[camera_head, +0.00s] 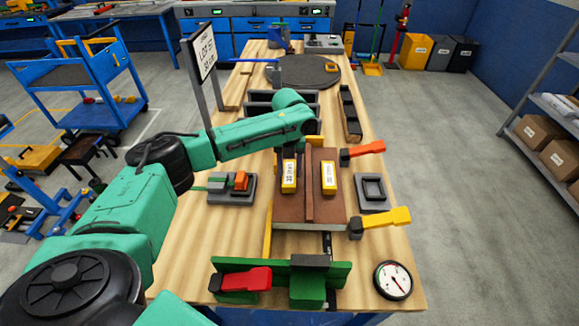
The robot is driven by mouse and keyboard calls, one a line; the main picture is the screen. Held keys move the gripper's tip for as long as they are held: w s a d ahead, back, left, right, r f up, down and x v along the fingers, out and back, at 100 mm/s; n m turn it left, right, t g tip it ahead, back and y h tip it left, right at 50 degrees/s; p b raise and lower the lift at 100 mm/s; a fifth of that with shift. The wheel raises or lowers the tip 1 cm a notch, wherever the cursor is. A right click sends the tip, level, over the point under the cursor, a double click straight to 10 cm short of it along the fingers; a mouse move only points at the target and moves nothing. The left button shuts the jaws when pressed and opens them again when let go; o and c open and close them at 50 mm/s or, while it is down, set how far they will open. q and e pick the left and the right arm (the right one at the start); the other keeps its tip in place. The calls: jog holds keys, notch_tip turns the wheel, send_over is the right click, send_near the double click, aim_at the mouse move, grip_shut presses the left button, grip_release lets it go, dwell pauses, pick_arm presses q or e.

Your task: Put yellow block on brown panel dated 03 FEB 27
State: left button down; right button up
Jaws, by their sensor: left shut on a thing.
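A brown panel (327,211) lies in the middle of the wooden table, split by a raised darker brown strip (309,190). My left gripper (289,165) reaches over the panel's left half from above. It is shut on a yellow block (289,184) with a white label. I cannot tell whether this block touches the panel. A second labelled yellow block (328,178) is on the right half, right of the strip. The printing on both labels is too small to read, and I can make out no date on the panel. My right gripper is not in view.
Red (363,149) and yellow (386,219) handled clamps stand on the panel's right. A green fixture (311,283) and a round dial (393,280) are at the front. A grey block holder (231,189) is on the left. A sign (203,52) stands behind my arm.

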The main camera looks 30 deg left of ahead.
aim_at(289, 172)
pick_arm(q)
jog(key=shift+f, duration=0.1)
jog(key=shift+c, duration=1.7)
grip_release()
jog(key=shift+r, duration=0.5)
notch_tip(289, 172, up, 11)
jog(key=b, duration=0.3)
jog(key=shift+r, duration=0.15)
